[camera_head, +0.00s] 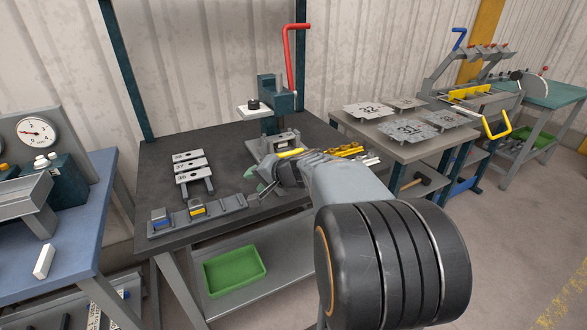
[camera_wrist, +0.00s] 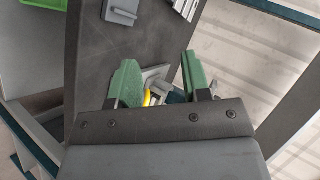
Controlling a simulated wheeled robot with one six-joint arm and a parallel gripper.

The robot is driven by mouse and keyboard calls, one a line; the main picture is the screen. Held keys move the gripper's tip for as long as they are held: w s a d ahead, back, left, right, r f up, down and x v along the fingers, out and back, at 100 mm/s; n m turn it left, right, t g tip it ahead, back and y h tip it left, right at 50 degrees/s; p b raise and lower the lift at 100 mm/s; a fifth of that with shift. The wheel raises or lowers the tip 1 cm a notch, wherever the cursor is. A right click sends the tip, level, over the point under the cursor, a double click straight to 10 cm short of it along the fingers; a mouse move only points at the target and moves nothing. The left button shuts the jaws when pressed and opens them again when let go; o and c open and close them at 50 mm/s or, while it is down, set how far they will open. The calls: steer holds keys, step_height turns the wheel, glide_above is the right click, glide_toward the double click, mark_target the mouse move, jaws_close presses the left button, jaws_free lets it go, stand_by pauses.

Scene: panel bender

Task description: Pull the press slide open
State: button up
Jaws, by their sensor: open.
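The press stands at the back of the dark workbench, with a teal body (camera_head: 268,90) and a raised red lever (camera_head: 289,55). At its foot is a grey slide block (camera_head: 285,138) with a yellow bar (camera_head: 291,152) in front, partly hidden by my arm. My gripper (camera_head: 262,178) is over the bench in front of the press, its green fingers apart. In the wrist view, my gripper (camera_wrist: 157,80) is open; a yellow piece (camera_wrist: 149,97) on a grey part shows between and beyond the fingers, partly hidden by the gripper body. I cannot tell whether they touch.
A grey rail (camera_head: 205,215) with small blue and yellow blocks lies along the bench's front left. Numbered plates (camera_head: 190,165) lie behind it. Yellow tools (camera_head: 345,149) lie right of my arm. A green tray (camera_head: 235,270) sits on the lower shelf. Another table (camera_head: 380,125) adjoins at right.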

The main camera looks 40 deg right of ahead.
steer(key=w+d+f+m+t+h+b, duration=0.3)
steer(key=d+m, duration=0.2)
steer(key=d, duration=0.5)
steer(key=m+t+h+b, duration=0.2)
steer(key=m+h, duration=0.2)
glide_toward(294, 153)
steer(key=p+x, duration=0.1)
steer(key=x, duration=1)
steer(key=shift+f+p, duration=0.1)
steer(key=shift+p, duration=0.3)
steer(key=shift+c, duration=0.3)
jaws_close()
